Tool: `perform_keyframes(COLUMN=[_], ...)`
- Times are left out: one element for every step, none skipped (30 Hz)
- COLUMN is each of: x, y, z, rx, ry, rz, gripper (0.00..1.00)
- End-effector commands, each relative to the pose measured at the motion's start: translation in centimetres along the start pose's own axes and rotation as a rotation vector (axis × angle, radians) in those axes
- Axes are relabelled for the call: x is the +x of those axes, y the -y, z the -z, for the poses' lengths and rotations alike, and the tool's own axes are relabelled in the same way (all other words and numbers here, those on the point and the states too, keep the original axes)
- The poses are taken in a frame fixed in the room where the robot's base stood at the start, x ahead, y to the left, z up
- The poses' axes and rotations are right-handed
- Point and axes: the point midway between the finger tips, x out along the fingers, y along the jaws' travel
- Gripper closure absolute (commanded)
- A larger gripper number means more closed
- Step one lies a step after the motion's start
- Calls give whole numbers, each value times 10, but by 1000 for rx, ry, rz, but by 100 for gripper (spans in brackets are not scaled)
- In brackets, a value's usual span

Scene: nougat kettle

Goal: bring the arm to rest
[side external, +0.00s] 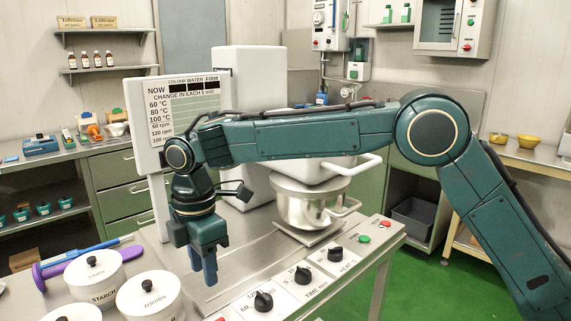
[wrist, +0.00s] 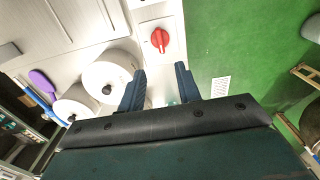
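My gripper (side external: 208,275) points down over the steel bench, left of the knob panel and beside the white lidded jars. In the wrist view my gripper (wrist: 160,70) shows two blue fingers apart with nothing between them, so it is open and empty. The steel kettle pot (side external: 300,208) stands under the white mixer head (side external: 312,172), right of the gripper and behind the panel. My forearm stretches across in front of the machine and hides part of it.
The albumen jar (side external: 150,297) and starch jar (side external: 95,272) stand close to the gripper's left. A purple spatula (side external: 60,267) lies behind them. The control panel (side external: 290,290) has several black knobs. A sign board (side external: 143,118) stands behind the wrist. A red knob (wrist: 160,40) shows near the fingers.

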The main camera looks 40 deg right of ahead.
Motion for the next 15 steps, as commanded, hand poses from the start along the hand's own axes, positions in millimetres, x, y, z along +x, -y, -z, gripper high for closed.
perform_keyframes(x=[0,0,0,0,0,0,0,0,-1,-1,-2,-4,-6,-8,-11], y=[0,0,0,0,0,0,0,0,0,0,0,1,1,2,3], z=[0,0,0,0,0,0,0,0,0,-1,-2,-4,-5,-8,-11], rx=[0,0,0,0,0,0,0,0,2,4,7,14,20,28,43], ry=[0,0,0,0,0,0,0,0,0,-1,-2,-3,-4,-5,-7], rz=[0,0,0,0,0,0,0,0,-1,-2,-3,-5,-7,-9,-13], gripper=[66,66,66,66,66,66,66,66,66,66,66,66,66,66,66])
